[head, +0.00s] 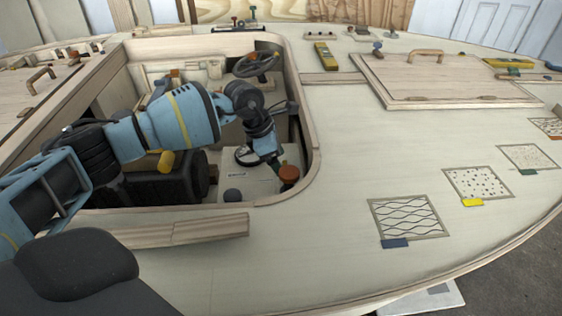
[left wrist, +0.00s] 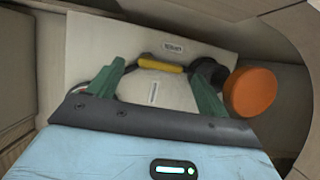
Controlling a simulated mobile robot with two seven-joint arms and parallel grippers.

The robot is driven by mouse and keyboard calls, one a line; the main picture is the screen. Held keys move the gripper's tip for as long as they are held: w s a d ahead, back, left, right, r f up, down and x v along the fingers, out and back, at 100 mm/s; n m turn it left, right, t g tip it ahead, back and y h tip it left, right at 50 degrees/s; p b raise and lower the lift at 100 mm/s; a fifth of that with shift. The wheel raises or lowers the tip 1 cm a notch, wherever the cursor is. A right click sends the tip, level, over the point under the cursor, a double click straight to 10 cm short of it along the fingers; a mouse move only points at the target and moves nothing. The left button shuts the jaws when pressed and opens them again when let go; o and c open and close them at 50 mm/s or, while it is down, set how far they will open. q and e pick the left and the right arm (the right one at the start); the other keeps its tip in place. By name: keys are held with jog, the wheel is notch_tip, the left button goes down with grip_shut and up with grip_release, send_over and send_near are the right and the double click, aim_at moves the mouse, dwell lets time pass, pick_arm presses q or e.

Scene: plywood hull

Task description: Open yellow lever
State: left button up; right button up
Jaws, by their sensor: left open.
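The yellow lever (left wrist: 162,66) shows in the left wrist view as a short yellow bar with dark ends, on a pale panel (left wrist: 95,45) with small labels. My left gripper (left wrist: 163,78) is open. Its green fingers stand apart on either side of the lever, and I cannot tell whether they touch it. In the head view my left arm reaches into the cockpit opening, with the gripper (head: 274,160) low over the panel (head: 240,187). The lever is not clearly seen there. My right gripper is not in view.
An orange round knob (left wrist: 251,92) stands close beside the right finger; it also shows in the head view (head: 289,173). A steering wheel (head: 256,63) is farther back in the opening. The opening's wooden rim (head: 312,130) surrounds the arm. The deck to the right holds patterned squares (head: 407,218).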

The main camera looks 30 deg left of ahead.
pick_arm(q)
jog(key=v, duration=0.6)
jog(key=shift+r+p, duration=0.15)
jog(key=shift+p, duration=0.15)
pick_arm(e)
jog(key=shift+s+r, duration=0.3)
jog(key=shift+s, duration=0.25)
pick_arm(q)
jog(key=shift+a, duration=0.1)
pick_arm(e)
jog(key=shift+w, duration=0.2)
